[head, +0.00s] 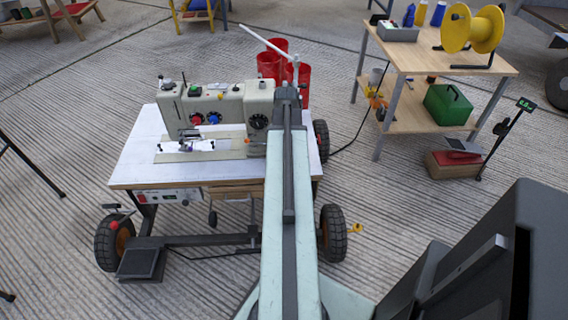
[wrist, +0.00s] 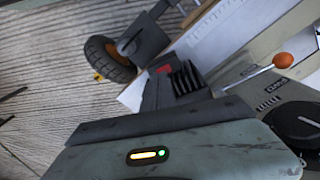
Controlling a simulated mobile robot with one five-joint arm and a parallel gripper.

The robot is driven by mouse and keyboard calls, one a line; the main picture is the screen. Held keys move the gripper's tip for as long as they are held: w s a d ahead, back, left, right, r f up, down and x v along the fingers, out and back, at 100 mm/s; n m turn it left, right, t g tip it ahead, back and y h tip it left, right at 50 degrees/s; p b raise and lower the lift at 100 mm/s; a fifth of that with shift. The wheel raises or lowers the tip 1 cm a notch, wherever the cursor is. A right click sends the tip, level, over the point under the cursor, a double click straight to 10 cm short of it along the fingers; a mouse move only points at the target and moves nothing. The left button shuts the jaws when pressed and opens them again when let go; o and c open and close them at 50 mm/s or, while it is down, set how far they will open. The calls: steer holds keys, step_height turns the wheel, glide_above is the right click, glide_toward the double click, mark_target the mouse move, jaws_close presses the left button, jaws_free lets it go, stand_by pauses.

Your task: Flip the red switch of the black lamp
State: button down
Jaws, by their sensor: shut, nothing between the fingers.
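I cannot make out a black lamp or its red switch for certain in either view. A small red patch (wrist: 163,69) shows at the tip of my gripper (wrist: 176,76) in the wrist view; I cannot tell what it belongs to. My gripper is shut and empty. In the head view my arm reaches forward over the right end of the sewing machine (head: 225,108) and hides part of it. The wrist view shows the machine's black dial (wrist: 298,122) and an orange-knobbed lever (wrist: 283,60) to the right of my gripper.
The machine stands on a white-topped wheeled table (head: 135,165). Red cups (head: 268,62) stand behind it. A wooden shelf table (head: 440,58) at back right holds a yellow spool (head: 458,28) and a green box (head: 448,106).

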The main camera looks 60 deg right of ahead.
steer(key=shift+f+b, duration=1.1)
stand_by(0.6)
steer(key=shift+r, duration=0.1)
step_height(320, 180, up, 7)
steer(key=p, duration=0.7)
